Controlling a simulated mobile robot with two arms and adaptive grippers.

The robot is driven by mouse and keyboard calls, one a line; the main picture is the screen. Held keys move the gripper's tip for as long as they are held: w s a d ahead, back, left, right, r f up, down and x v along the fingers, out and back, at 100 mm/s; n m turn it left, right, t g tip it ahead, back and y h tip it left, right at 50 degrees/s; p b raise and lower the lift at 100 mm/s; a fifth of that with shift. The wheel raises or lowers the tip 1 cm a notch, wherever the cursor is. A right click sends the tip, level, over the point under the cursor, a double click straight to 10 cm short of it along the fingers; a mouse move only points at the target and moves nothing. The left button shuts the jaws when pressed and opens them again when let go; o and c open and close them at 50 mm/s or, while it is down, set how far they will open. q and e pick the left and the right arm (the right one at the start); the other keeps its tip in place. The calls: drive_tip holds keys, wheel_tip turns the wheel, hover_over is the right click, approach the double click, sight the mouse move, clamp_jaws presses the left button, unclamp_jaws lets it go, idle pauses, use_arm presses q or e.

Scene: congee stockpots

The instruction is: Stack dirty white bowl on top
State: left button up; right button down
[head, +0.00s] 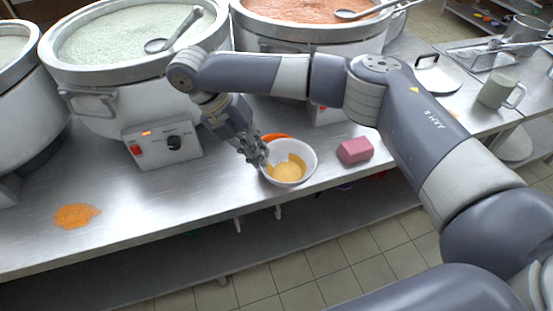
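A white bowl (306,150) with a yellow-orange residue inside is near the counter's front edge, its inside facing the camera. An orange item (274,136), perhaps another bowl, shows only as a sliver behind and left of the white bowl's rim; the rest is hidden. My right gripper (257,155) is at the white bowl's left rim, fingers pointing down. Its fingertips overlap the rim, and I cannot tell whether they are closed on it. I cannot tell whether the bowl rests on the counter or on the orange item. My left gripper is out of view.
A pink sponge-like block (355,150) lies right of the bowl. Large stockpots (100,85) line the back, with a ladle (175,30) on one. An orange spill (75,215) is at left on the steel counter (150,205). A mug (497,92) stands far right.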

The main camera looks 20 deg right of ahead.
drive_tip(key=w+d+r+n+t, duration=0.1)
drive_tip(key=w+r+n+t, duration=0.3)
drive_tip(key=n, duration=0.6)
wheel_tip(320, 180, down, 11)
drive_tip(key=t+p, duration=0.1)
drive_tip(key=p, duration=0.1)
drive_tip(key=shift+w+r+n, duration=0.15)
drive_tip(key=shift+r+n, duration=0.05)
drive_tip(key=shift+n, duration=0.2)
drive_tip(key=c, duration=1.8)
unclamp_jaws()
drive_tip(key=shift+f, duration=0.15)
